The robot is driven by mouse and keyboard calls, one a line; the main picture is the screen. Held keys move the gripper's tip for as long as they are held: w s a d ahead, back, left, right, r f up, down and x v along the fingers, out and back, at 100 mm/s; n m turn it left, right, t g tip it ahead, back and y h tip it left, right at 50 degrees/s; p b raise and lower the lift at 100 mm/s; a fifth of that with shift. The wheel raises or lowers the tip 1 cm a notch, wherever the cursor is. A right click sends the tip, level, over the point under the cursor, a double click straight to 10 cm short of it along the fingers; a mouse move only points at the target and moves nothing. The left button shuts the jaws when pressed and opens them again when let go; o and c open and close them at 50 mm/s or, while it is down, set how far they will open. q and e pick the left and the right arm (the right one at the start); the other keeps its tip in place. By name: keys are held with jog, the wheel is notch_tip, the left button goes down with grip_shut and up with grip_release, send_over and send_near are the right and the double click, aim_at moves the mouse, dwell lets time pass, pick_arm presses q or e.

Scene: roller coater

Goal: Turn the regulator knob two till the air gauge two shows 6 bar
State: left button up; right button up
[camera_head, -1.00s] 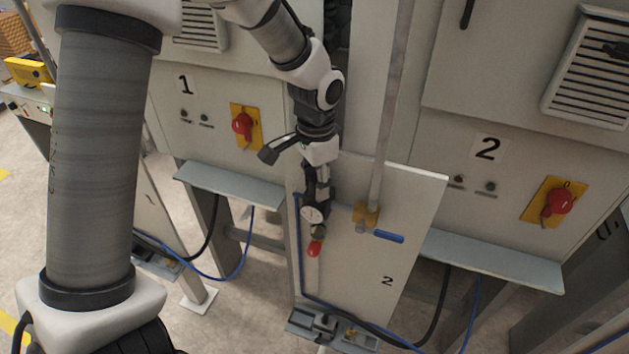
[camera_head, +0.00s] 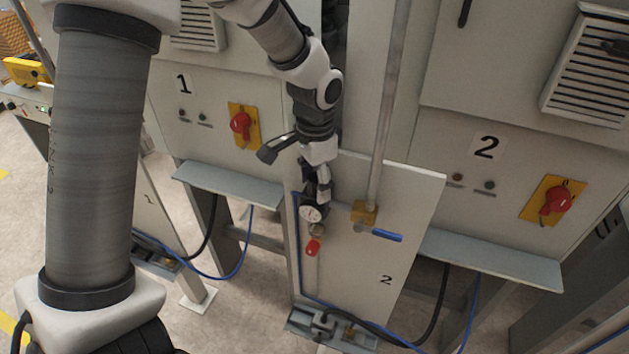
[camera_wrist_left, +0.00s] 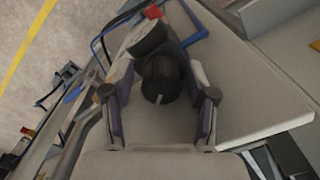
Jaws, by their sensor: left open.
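The regulator knob two (camera_wrist_left: 162,78) is black and round with a light mark; in the left wrist view it lies between the two fingers. My left gripper (camera_wrist_left: 158,105) is open around it, with a gap visible on both sides. In the head view my left gripper (camera_head: 318,188) points down at the panel marked 2 and covers the knob. The air gauge two (camera_head: 311,214) is a small white dial just below the gripper; its needle is too small to read. In the wrist view the gauge (camera_wrist_left: 148,38) shows from its side. My right gripper is out of view.
A blue-handled valve (camera_head: 386,236) and a vertical pipe (camera_head: 385,120) stand right of the gripper. A red part (camera_head: 313,247) hangs below the gauge. The panel (camera_head: 400,270) is clear at right. Cabinets with red switches (camera_head: 241,123) stand behind.

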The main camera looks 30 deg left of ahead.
aim_at(315, 178)
pick_arm(q)
notch_tip(315, 178, up, 8)
jog(key=shift+r, duration=0.1)
jog(key=shift+w, duration=0.1)
dwell(0.3)
